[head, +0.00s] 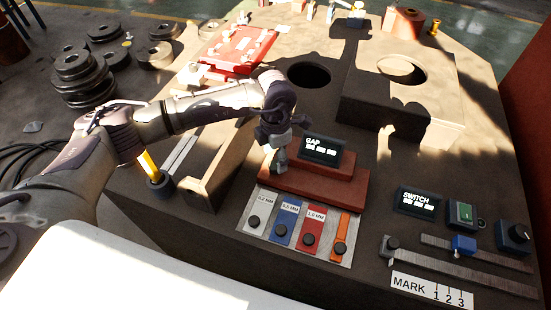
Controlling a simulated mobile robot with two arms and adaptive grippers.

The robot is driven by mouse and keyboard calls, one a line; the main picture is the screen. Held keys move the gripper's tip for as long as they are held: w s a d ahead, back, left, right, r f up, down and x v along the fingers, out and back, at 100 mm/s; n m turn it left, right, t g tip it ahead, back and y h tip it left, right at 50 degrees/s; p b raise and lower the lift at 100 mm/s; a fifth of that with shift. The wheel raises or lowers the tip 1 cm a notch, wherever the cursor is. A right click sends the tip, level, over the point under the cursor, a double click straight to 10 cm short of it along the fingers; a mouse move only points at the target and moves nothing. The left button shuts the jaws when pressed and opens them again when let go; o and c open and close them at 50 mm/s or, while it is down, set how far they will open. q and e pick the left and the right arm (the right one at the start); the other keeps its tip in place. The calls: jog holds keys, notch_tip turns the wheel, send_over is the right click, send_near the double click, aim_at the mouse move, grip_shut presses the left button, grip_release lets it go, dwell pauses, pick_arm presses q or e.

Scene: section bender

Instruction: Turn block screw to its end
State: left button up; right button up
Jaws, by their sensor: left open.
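My left arm reaches in from the left, and its dark left gripper (274,140) points down over the left end of the red stepped block (318,187). The gripper is open. A small grey upright part (281,160) shows right below it, at the block's left end. I cannot tell whether this part is the block screw, or whether the fingers touch it, because the gripper covers its top. The dark GAP display (322,151) stands on the block just right of the gripper. My right gripper is out of view.
In front of the block lies a plate with coloured gauge strips (287,223). The SWITCH display (418,202), green button (463,214) and blue-black knob (514,237) are at the right. A yellow-handled post (149,164) stands left. Round dark rollers (80,72) are stacked far left.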

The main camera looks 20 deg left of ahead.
aim_at(276, 167)
pick_arm(q)
jog(key=shift+f, duration=1.4)
